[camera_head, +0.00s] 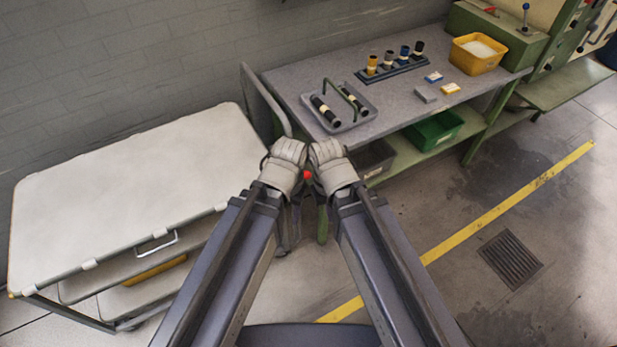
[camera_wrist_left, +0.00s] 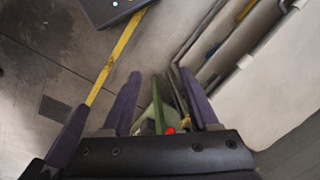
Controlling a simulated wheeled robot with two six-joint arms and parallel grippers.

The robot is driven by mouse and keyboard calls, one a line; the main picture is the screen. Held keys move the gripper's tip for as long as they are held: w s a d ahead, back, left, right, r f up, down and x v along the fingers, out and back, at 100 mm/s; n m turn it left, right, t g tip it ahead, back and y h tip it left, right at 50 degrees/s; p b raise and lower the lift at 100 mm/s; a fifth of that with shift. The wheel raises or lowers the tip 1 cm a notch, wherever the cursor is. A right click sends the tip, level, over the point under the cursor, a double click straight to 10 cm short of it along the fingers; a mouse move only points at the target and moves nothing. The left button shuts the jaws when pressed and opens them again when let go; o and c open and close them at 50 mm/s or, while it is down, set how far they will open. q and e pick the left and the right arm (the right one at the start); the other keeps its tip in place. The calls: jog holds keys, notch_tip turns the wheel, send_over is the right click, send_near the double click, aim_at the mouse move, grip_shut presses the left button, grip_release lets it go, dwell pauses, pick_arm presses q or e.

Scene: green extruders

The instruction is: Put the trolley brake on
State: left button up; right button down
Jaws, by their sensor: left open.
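The trolley (camera_head: 130,190) stands at the left with a pale flat top, lower shelves and a small front handle; its pale side also shows at the right of the left wrist view (camera_wrist_left: 265,85). A red knob-like part (camera_head: 308,174) shows between my two hands, and red also shows near the palm in the left wrist view (camera_wrist_left: 170,130). A green bar (camera_wrist_left: 157,105) lies between the fingers of my left gripper (camera_wrist_left: 160,73), which is open. My left gripper (camera_head: 296,205) is beside the trolley's right end. My right gripper (camera_head: 319,192) is close beside it, its fingers mostly hidden. I cannot make out the brake for certain.
A grey workbench (camera_head: 300,85) behind bears a tray (camera_head: 365,118), a rack of cylinders (camera_head: 392,71) and a yellow bin (camera_head: 470,65). A green bin (camera_head: 430,135) sits below. A yellow floor line (camera_head: 480,225) and a drain grate (camera_head: 510,258) lie on open floor at right.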

pick_arm(q)
jog(key=shift+w, duration=0.15)
jog(key=shift+c, duration=0.7)
jog(key=w+n, duration=0.1)
jog(key=w, duration=0.3)
jog(key=w+d+r+n+p, duration=0.1)
jog(key=w+n, duration=0.1)
jog(key=w, duration=0.2)
jog(key=w+n+t+h, duration=0.1)
jog(key=w+n, duration=0.1)
jog(key=w, duration=0.2)
jog(key=shift+w+d+r+p, duration=0.15)
jog(key=shift+d+r+p, duration=0.25)
jog(key=c, duration=0.6)
jog(key=w+n, duration=0.2)
jog(key=w, duration=0.1)
jog(key=w+r+n+p, duration=0.1)
jog(key=w+n, duration=0.1)
jog(key=w, duration=0.2)
jog(key=w+n+t, duration=0.1)
jog(key=w+n, duration=0.1)
jog(key=w, duration=0.2)
jog(key=shift+w+a+r+h, duration=0.1)
jog(key=shift+w+r+h, duration=0.15)
jog(key=shift+h, duration=0.15)
grip_shut()
